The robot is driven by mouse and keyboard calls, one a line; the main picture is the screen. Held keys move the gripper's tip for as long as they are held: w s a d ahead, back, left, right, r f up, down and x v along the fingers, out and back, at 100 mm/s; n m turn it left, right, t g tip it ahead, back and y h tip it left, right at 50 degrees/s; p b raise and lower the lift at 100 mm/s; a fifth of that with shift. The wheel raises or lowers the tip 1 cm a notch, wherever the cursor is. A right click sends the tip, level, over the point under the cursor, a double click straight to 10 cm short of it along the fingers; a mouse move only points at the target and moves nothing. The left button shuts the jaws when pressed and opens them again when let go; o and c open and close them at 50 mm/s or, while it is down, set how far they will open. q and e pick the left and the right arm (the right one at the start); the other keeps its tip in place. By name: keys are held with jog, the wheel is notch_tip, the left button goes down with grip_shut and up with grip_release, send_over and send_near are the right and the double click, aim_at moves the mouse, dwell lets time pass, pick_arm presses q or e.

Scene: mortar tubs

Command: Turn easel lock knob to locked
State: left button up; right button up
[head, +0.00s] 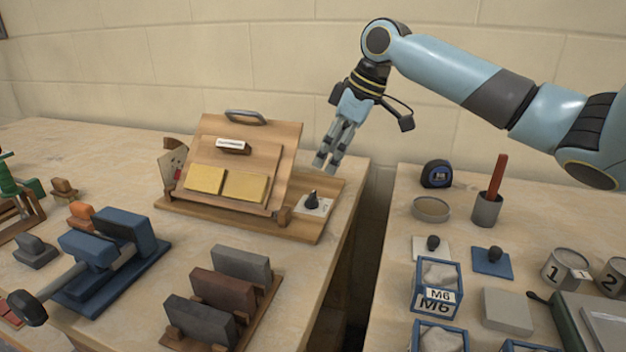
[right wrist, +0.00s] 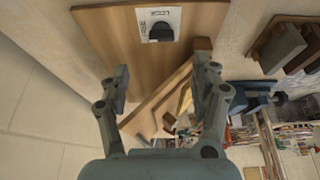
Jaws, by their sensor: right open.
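The wooden easel (head: 283,150) stands on its wooden base at the back of the left bench, with two yellow pads on its sloped face. The easel lock knob (head: 312,199) is a small black knob on a white plate (head: 326,209) at the base's right end. The knob also shows in the right wrist view (right wrist: 161,32), with lettering on its plate too small to read surely. My right gripper (head: 325,162) is above the knob and slightly to its right, pointing down, open and empty. In the right wrist view its fingers (right wrist: 163,80) are spread, apart from the knob. My left gripper is not in view.
A gap (head: 365,230) separates the two benches. A blue vise (head: 112,250) and a rack of dark blocks (head: 222,295) stand in front of the easel. The right bench holds a tape measure (head: 436,174), a cup with a red stick (head: 487,208) and blue bins (head: 437,290).

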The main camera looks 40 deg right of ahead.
aim_at(312, 194)
jog(key=x, duration=0.4)
jog(key=shift+a+f+b, duration=0.15)
jog(key=shift+a+b, duration=0.1)
jog(key=shift+b, duration=0.05)
jog(key=x, duration=0.4)
jog(key=shift+w+d+f, duration=0.1)
jog(key=shift+w+f, duration=0.05)
jog(key=shift+f, duration=0.1)
jog(key=shift+w+f+b, duration=0.2)
jog(key=shift+f+b, duration=0.1)
jog(key=shift+f, duration=0.35)
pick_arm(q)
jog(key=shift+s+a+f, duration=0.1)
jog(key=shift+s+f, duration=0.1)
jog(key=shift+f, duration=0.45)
